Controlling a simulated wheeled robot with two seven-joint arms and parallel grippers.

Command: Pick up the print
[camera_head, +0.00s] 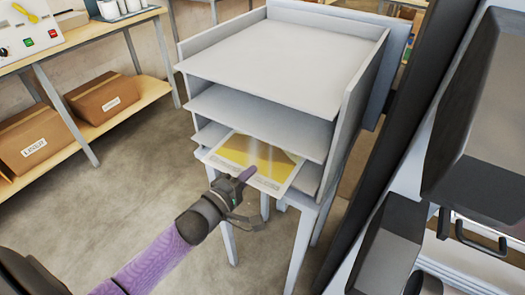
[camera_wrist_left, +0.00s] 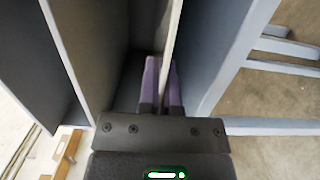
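The print (camera_head: 262,152), a flat sheet with a yellow picture and a pale border, lies in a lower bay of the grey shelf rack (camera_head: 270,55). Its front part sticks out past the shelf edge, and its rear is hidden under the shelf above. My left gripper (camera_head: 245,176) is at the print's front edge, with one purple finger above the sheet. In the left wrist view, the two fingers (camera_wrist_left: 163,85) stand close together on either side of the thin sheet, seen edge-on (camera_wrist_left: 173,30), and look closed on it. My right gripper is not in view.
A bench (camera_head: 95,30) at the left carries a control panel (camera_head: 28,30) and white containers, with cardboard boxes (camera_head: 105,92) on its lower shelf. Large dark and grey bodies (camera_head: 470,130) fill the right side. Floor (camera_head: 140,170) is clear between the bench and the rack.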

